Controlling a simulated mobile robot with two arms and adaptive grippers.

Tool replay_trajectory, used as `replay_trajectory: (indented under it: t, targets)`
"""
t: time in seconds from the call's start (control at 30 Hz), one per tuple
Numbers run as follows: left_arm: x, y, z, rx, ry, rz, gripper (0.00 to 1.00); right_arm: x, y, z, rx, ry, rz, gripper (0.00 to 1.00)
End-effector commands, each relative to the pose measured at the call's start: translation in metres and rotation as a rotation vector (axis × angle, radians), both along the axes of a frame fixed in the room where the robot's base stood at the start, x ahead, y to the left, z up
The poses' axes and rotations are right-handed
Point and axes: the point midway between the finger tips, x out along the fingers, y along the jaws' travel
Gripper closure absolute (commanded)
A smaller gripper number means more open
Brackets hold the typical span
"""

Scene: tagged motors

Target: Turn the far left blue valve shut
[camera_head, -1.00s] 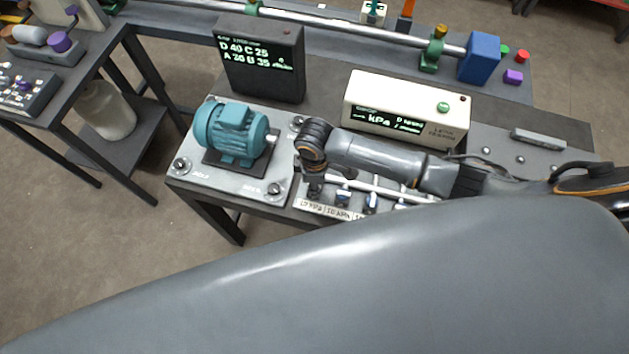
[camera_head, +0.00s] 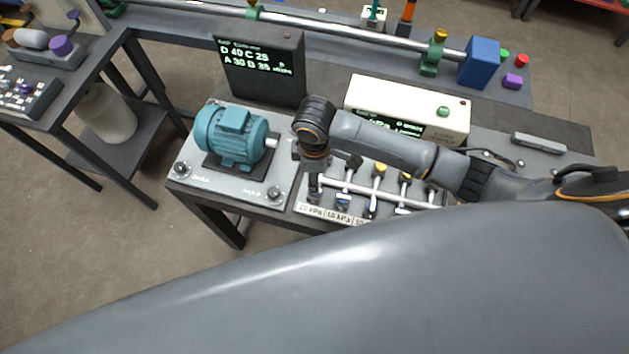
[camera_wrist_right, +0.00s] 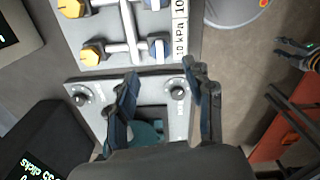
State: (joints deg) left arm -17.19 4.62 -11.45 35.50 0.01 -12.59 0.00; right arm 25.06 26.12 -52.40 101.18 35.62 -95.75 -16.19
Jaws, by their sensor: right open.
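The row of valves sits on a pipe manifold on the grey table, with yellow handles behind and blue handles in front. In the right wrist view the end blue valve (camera_wrist_right: 157,48), nearest the motor plate, stands beside a white kPa label (camera_wrist_right: 181,38). In the head view my right gripper (camera_head: 313,180) hangs at the left end of the manifold and largely hides this valve. Another blue valve (camera_head: 343,201) shows just right of it. In the wrist view my right gripper (camera_wrist_right: 161,76) is open, its fingers apart and empty, short of the valve.
A teal motor (camera_head: 232,135) stands on a plate with knobs left of the manifold. A black display box (camera_head: 262,75) and a cream kPa box (camera_head: 400,95) stand behind. Brown floor lies left of the table.

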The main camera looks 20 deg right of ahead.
Motion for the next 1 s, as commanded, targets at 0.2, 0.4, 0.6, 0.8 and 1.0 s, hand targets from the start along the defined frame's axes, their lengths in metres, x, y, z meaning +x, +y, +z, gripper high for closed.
replay_trajectory:
  t: [0.2, 0.4, 0.6, 0.8, 1.0]
  targets:
    - [0.000, -0.001, 0.000, -0.001, 0.000, 0.000, 0.60, 0.001, 0.000, 0.035, 0.000, -0.003, 0.000, 0.48]
    - [0.000, -0.001, 0.000, -0.001, 0.000, 0.000, 0.60, 0.000, -0.001, 0.046, -0.001, -0.001, 0.000, 0.48]
    - [0.000, -0.001, 0.000, -0.001, 0.000, 0.000, 0.60, 0.000, -0.001, 0.046, -0.001, -0.001, 0.000, 0.48]
    - [0.000, -0.001, 0.000, -0.001, 0.000, 0.000, 0.60, 0.000, -0.001, 0.045, -0.001, -0.001, 0.000, 0.48]
    - [0.002, -0.001, 0.000, -0.001, -0.002, 0.000, 0.60, 0.000, 0.000, 0.045, -0.001, 0.000, 0.000, 0.48]
